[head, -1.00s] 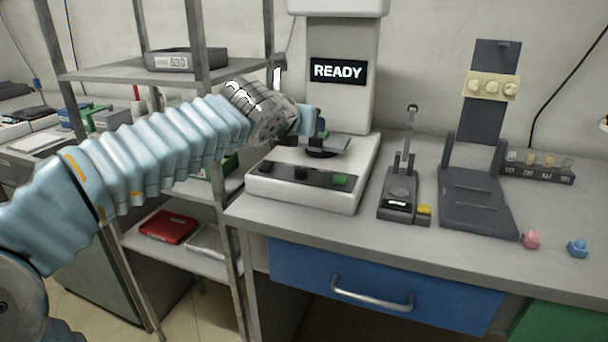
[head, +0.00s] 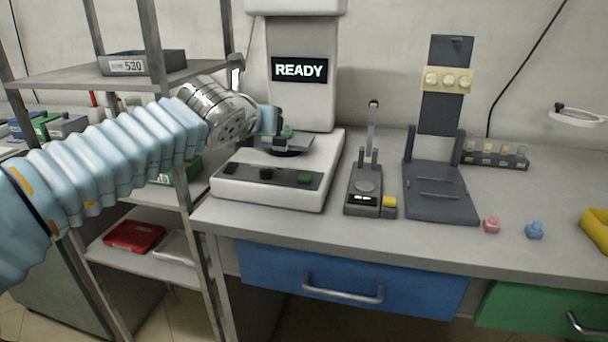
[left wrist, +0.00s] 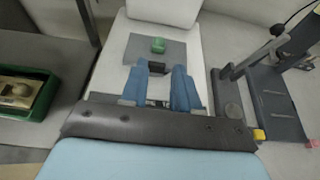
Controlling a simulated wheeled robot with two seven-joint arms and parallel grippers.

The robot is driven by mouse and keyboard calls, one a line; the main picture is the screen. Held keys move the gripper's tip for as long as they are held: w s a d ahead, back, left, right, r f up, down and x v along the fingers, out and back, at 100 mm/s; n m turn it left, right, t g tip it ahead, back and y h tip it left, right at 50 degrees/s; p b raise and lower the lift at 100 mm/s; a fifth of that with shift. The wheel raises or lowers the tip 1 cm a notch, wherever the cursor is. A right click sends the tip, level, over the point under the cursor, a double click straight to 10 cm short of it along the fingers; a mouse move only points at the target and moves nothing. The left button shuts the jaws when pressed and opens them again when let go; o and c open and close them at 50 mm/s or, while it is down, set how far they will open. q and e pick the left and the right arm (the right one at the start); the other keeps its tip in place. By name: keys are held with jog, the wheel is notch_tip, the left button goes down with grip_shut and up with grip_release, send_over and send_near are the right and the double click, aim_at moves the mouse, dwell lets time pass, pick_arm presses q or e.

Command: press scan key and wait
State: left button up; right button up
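The white scanner (head: 262,192) stands on the bench, and its screen (head: 300,70) reads READY. Its front panel has two dark knobs and a green key (head: 305,178). A small green piece (head: 287,132) is on the grey plate (head: 298,142) above a black disc; the green piece (left wrist: 158,45) shows ahead of the fingers in the left wrist view. My left gripper (head: 274,121) is just above and left of the plate, away from the green key. Its blue fingers (left wrist: 157,72) are apart, with a small dark block between their tips that I cannot identify. My right gripper is out of view.
A small balance with a yellow button (head: 389,202) and a dark stand (head: 440,190) are right of the scanner. Pink (head: 491,225) and blue (head: 534,230) pieces lie near the bench's front edge.

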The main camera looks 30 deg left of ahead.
pick_arm(q)
grip_shut()
dwell(1.4)
